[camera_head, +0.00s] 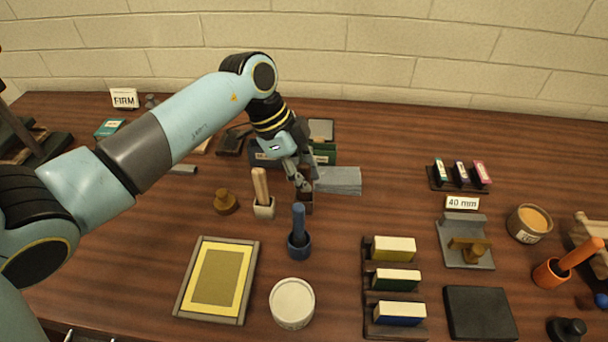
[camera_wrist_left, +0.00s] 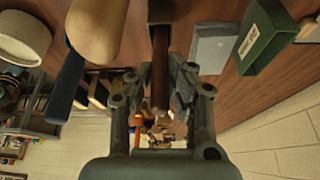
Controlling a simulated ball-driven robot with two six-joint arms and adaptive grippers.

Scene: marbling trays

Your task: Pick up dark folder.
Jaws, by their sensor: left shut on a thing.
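My left gripper (camera_head: 302,184) reaches down behind the wooden-handled tool and the blue-handled tool. In the left wrist view its fingers are shut on the dark folder (camera_wrist_left: 160,70), a slim dark brown strip. The strip's far end meets a dark brown holder (camera_wrist_left: 160,11), which shows in the head view as a small block (camera_head: 306,205) under the fingers. In the head view I cannot make out the folder apart from the gripper and holder. The frames do not clearly show whether the folder is still inside the holder. My right gripper is not in view.
A wooden-handled tool (camera_head: 261,186) and a blue-handled tool (camera_head: 298,226) stand close in front. A grey block (camera_head: 338,181) and a green box (camera_head: 324,155) are close behind and right. A yellow framed panel (camera_head: 252,282) and white tub (camera_head: 292,303) lie nearer.

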